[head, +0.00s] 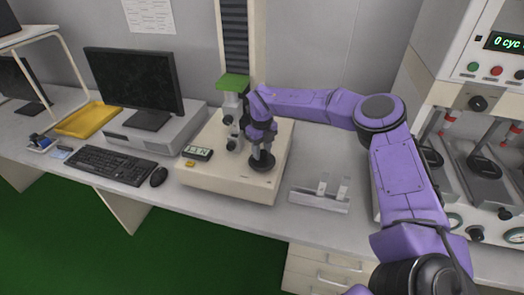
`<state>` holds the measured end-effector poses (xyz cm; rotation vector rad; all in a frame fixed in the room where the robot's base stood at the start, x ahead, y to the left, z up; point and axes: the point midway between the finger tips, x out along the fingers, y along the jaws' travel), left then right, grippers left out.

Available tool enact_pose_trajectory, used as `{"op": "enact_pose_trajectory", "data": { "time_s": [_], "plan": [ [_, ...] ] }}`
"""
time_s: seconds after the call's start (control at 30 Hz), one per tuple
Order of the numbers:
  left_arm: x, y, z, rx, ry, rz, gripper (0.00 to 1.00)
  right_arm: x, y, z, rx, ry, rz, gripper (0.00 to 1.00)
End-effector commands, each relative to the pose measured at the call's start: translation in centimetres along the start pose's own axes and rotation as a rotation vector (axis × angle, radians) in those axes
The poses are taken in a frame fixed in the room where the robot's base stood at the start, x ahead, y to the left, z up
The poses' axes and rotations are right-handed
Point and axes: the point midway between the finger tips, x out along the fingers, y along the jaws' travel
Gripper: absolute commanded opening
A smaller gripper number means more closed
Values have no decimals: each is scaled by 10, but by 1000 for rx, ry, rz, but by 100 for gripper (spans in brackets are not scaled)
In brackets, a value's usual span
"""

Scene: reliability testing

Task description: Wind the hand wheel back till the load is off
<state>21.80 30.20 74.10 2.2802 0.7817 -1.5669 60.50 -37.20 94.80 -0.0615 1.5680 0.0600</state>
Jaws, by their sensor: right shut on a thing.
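The test stand is a cream base (225,182) on the bench with a dark ribbed column (234,45) behind and a green-topped grey head (232,90). The black hand wheel (262,164) sits low on the right part of the base. My right gripper (264,152) comes down from above and is shut on the hand wheel at its upper part; the fingertips are small and partly hidden. A small display (198,153) on the base shows characters too small to read surely. My left gripper is not in view.
A monitor (133,82), keyboard (110,164), mouse (159,177) and yellow tray (88,120) stand to the left. A small metal holder (318,200) lies right of the stand. A cycling machine (478,95) stands at the far right. The bench front is mostly clear.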

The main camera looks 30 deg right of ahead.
Motion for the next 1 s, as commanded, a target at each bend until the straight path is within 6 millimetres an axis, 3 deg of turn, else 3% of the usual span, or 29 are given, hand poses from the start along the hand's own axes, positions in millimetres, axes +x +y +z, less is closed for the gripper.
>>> {"op": "enact_pose_trajectory", "data": {
  "time_s": [0.67, 0.7, 0.73, 1.0],
  "plan": [
    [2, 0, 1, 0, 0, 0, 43, 1, 1, -1, -59, 3, 0, 9],
    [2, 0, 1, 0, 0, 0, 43, 1, 1, -1, -59, 3, 0, 53],
    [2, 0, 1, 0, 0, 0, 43, 1, 1, -1, -59, 3, 0, 62],
    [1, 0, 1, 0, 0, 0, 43, 0, 0, 0, -57, 1, 1, 65]
  ]
}}
